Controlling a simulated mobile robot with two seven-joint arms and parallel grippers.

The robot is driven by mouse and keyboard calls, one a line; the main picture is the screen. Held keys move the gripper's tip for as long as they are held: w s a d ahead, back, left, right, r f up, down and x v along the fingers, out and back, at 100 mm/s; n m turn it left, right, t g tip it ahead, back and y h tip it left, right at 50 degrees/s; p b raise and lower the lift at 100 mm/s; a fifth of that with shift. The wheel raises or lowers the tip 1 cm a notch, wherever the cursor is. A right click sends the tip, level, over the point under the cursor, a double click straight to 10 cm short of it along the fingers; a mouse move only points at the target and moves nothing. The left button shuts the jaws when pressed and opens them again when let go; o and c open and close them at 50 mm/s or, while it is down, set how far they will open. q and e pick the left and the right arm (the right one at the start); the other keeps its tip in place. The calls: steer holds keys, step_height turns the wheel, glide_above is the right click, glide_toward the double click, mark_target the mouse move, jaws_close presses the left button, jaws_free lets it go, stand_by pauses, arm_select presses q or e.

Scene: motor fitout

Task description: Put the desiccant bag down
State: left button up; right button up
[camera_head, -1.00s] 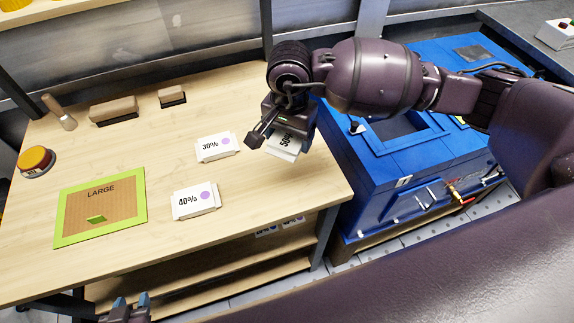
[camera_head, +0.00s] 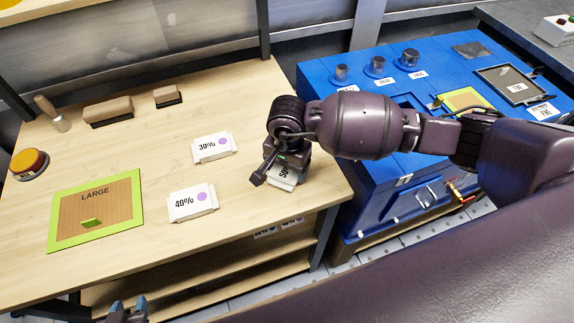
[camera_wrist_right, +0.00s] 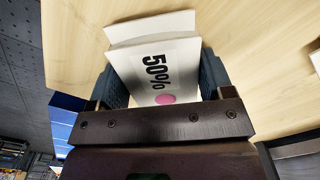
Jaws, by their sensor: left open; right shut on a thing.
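The desiccant bag (camera_wrist_right: 158,68), white and marked 50% with a pink dot, is between the fingers of my right gripper (camera_wrist_right: 165,75). In the head view the bag (camera_head: 286,176) shows partly under my right gripper (camera_head: 275,172), low over the right end of the wooden table (camera_head: 140,255). I cannot tell whether it touches the tabletop. My left gripper (camera_head: 128,312) shows only its fingertips at the bottom edge, apart and empty.
White bags marked 30% (camera_head: 212,147) and 40% (camera_head: 192,203) lie left of my right gripper. A blue machine (camera_head: 375,180) stands right of the table.

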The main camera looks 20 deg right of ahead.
steer(key=shift+r, duration=0.1)
steer(key=o, duration=1)
step_height(320, 180, up, 12)
steer(key=shift+p, duration=0.45)
